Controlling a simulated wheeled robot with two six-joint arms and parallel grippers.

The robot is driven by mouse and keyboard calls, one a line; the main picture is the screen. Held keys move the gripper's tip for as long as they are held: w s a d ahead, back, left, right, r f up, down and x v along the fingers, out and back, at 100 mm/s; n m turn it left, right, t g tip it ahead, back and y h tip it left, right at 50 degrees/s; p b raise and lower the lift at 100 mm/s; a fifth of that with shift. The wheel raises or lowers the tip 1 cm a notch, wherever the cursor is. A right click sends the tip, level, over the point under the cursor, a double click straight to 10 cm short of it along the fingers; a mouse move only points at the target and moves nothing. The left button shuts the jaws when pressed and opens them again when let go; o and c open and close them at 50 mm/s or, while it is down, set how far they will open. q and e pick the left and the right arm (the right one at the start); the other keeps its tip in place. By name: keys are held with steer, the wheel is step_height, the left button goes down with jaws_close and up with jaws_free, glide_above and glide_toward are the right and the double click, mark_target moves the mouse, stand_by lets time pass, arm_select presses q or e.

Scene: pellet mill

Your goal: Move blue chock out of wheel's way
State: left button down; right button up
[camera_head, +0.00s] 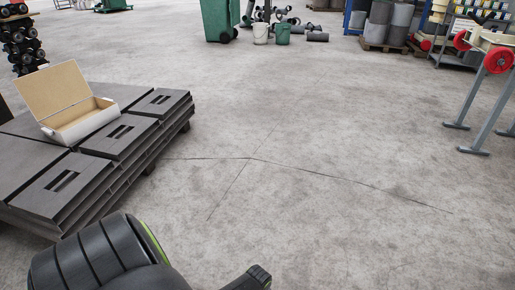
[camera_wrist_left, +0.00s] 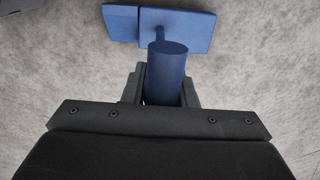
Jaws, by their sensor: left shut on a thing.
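The blue chock (camera_wrist_left: 188,28) shows at the top of the left wrist view. It has a flat blue plate and a thin stem joined to a thick blue cylindrical handle (camera_wrist_left: 167,62). My left gripper (camera_wrist_left: 163,88) is shut on that handle, with one dark finger on each side. Grey concrete lies beyond the chock; I cannot tell whether the plate touches it. In the head view my left arm shows at the bottom left, and the chock is not visible. I see no wheel beside the chock. My right gripper is not in view.
A pallet of dark slotted slabs (camera_head: 120,137) stands at the left with an open cardboard box (camera_head: 85,120) on it. A trestle with red wheels (camera_head: 499,60) stands at the right. Green bin (camera_head: 216,18) and buckets stand at the back. The middle floor is clear.

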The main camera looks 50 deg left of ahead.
arm_select(q)
steer(key=shift+w+f, duration=0.1)
steer(key=shift+f+b, duration=0.35)
steer(key=shift+f, duration=0.25)
stand_by(0.6)
steer(key=c, duration=1.1)
jaws_free()
steer(key=shift+o, duration=1.2)
steer(key=shift+s+f, duration=0.1)
steer(key=shift+s, duration=0.1)
steer(key=o, duration=0.9)
steer(key=shift+c, duration=0.2)
steer(key=shift+w, duration=0.1)
